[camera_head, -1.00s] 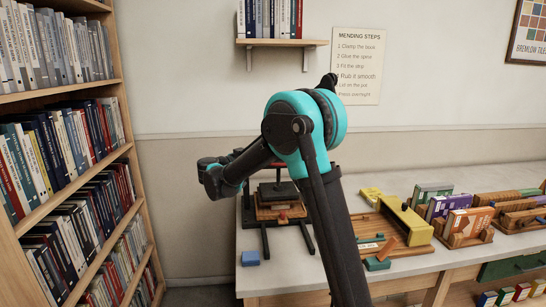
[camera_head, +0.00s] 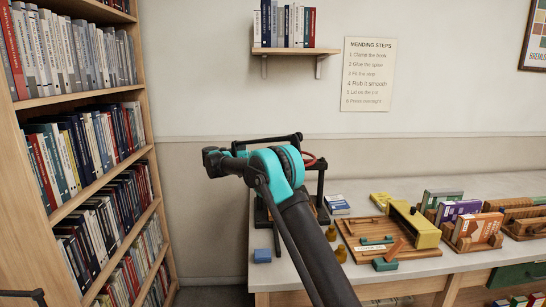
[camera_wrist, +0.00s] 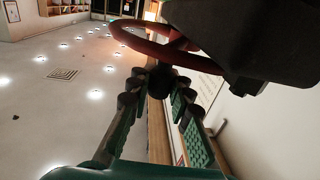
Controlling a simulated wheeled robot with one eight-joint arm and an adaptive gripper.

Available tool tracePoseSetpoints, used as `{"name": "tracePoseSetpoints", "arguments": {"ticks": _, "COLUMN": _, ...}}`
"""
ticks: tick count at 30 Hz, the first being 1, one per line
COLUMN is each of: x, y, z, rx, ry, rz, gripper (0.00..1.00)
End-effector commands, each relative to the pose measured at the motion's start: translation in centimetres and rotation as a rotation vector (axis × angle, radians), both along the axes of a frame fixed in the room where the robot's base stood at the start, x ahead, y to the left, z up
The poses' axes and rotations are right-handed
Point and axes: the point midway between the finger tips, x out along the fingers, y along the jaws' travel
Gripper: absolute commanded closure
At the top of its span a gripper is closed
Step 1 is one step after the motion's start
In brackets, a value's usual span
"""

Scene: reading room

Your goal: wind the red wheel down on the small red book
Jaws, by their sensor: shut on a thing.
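The red wheel (camera_head: 309,159) shows only as a small arc behind my arm, at the top of the black press (camera_head: 321,187). In the wrist view its red rim (camera_wrist: 138,45) crosses the top, below a large dark body. My gripper (camera_wrist: 158,80) has its fingertips together around a dark knob (camera_wrist: 160,88) just under the rim; it seems to belong to the wheel. In the head view my arm hides the gripper and most of the press. The small red book cannot be made out in either view now.
A wooden board (camera_head: 425,252) with a yellow block (camera_head: 415,225) lies right of my arm. A bookshelf (camera_head: 150,180) stands at left.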

Motion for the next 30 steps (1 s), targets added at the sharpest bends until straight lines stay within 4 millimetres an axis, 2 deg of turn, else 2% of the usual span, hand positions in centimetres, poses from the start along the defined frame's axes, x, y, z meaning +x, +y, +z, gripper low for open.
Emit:
{"name": "tracePoseSetpoints", "arguments": {"ticks": 15, "x": 0.29, "y": 0.16, "z": 0.07, "rx": -0.001, "ry": 0.0, "rz": -0.011, "gripper": 1.0}}
{"name": "tracePoseSetpoints", "arguments": {"ticks": 16, "x": 0.29, "y": 0.16, "z": 0.08, "rx": -0.001, "ry": 0.0, "rz": -0.01, "gripper": 0.81}}
{"name": "tracePoseSetpoints", "arguments": {"ticks": 21, "x": 0.26, "y": 0.12, "z": 0.06, "rx": -0.001, "ry": 0.0, "rz": -0.011, "gripper": 0.6}}
{"name": "tracePoseSetpoints", "arguments": {"ticks": 30, "x": 0.22, "y": 0.07, "z": 0.11, "rx": -0.001, "ry": 0.0, "rz": -0.013, "gripper": 0.59}}
